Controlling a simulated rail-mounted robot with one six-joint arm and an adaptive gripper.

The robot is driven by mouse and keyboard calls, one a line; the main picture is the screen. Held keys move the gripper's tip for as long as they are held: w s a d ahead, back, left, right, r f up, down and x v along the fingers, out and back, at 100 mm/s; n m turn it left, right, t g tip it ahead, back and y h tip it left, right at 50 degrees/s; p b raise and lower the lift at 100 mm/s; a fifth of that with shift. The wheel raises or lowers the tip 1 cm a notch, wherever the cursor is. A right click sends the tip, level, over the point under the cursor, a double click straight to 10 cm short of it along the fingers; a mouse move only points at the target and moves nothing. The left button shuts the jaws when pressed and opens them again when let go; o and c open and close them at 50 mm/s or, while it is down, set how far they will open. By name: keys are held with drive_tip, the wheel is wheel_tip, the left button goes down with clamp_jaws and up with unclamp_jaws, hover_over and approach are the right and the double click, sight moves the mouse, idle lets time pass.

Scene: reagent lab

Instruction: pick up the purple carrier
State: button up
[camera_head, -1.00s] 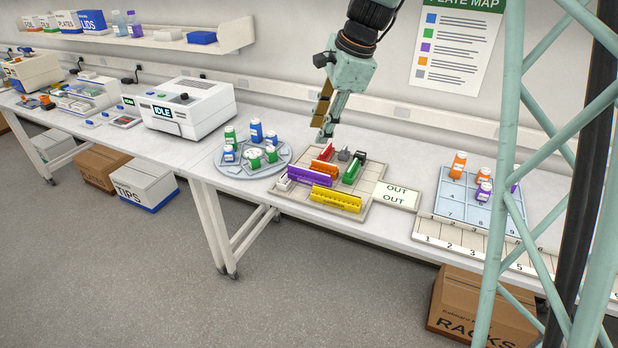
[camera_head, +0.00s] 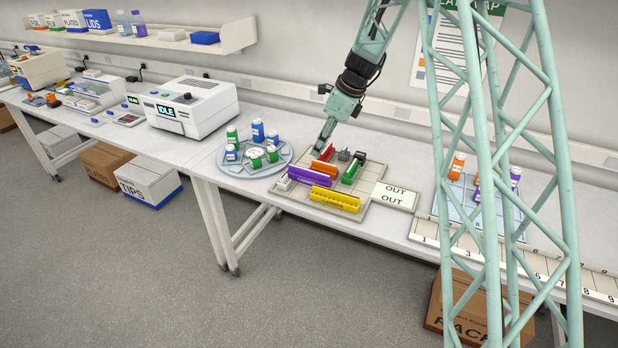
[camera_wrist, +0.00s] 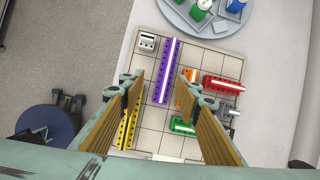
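The purple carrier (camera_head: 309,176) is a long narrow bar on the gridded board (camera_head: 352,215). In the wrist view the purple carrier (camera_wrist: 167,72) runs lengthwise, with a pale strip along its top. My gripper (camera_head: 322,145) is above the back part of the board. In the wrist view my gripper (camera_wrist: 158,80) is open, its two fingers wide apart with nothing held. The purple carrier shows in the gap between the fingers, below and beyond the tips.
A yellow carrier (camera_head: 335,199), a red carrier (camera_wrist: 223,85), a green carrier (camera_wrist: 183,126) and a small white block (camera_wrist: 147,42) share the board. An orange piece (camera_wrist: 187,103) is partly hidden by my right finger. A round rack of vials (camera_head: 280,168) stands left of the board.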

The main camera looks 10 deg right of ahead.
sight(310, 170)
drive_tip(key=w+f, duration=0.1)
drive_tip(key=w+f+m, duration=0.1)
drive_tip(key=f, duration=0.1)
drive_tip(key=shift+d, duration=0.35)
drive_tip(key=shift+f, duration=0.15)
drive_tip(key=shift+x, duration=4.1)
drive_tip(key=shift+a+f, duration=0.1)
drive_tip(key=shift+x, duration=2.5)
drive_tip(key=shift+f, duration=0.1)
drive_tip(key=c, duration=0.7)
